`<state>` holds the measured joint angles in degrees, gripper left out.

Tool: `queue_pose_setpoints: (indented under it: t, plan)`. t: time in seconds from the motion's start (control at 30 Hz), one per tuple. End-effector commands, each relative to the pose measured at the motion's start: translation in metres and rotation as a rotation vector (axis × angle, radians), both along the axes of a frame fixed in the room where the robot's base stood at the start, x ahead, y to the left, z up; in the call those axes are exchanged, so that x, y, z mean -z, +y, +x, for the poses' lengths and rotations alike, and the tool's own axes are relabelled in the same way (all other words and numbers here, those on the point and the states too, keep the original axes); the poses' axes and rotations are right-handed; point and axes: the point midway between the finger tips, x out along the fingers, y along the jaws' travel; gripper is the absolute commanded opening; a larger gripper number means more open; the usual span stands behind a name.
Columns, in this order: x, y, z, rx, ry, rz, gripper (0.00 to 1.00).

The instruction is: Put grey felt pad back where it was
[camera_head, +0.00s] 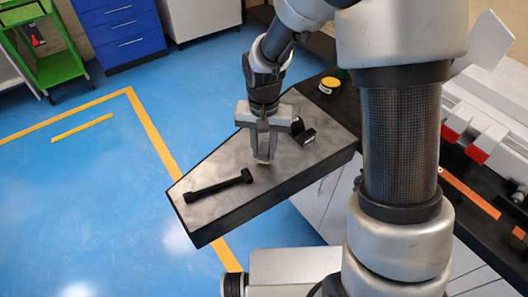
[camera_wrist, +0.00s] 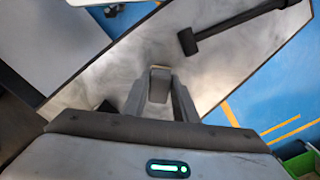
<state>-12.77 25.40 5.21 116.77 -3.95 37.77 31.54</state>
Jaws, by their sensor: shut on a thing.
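My gripper (camera_head: 263,157) points down over the grey top of the bench (camera_head: 232,162). It is shut on a small block-like piece, which looks like the grey felt pad (camera_wrist: 160,74). In the wrist view the piece sits upright between the fingertips, grey with a paler, brownish edge.
A black hammer-like tool (camera_head: 217,186) lies on the bench, left of and nearer than my gripper. A black fitting (camera_head: 303,132) stands close on the right. A yellow-topped round container (camera_head: 329,85) is farther back. Bare bench surface lies around the gripper.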

Motion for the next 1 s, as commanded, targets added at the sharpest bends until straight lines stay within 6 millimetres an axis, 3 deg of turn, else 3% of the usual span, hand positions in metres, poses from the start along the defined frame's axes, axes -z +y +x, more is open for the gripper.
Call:
queue_pose_setpoints:
  t: [0.1,0.47,0.5,0.6,1.0]
  plan:
    - [0.015,0.0,0.0,0.0,0.002,0.0,0.08]
    - [0.021,0.0,0.0,0.0,0.0,0.0,0.08]
    - [0.019,0.0,0.0,0.0,0.0,0.0,0.31]
    - [0.019,0.0,0.0,0.0,0.0,0.0,0.45]
    - [0.009,0.0,0.001,0.0,-0.003,0.0,0.45]
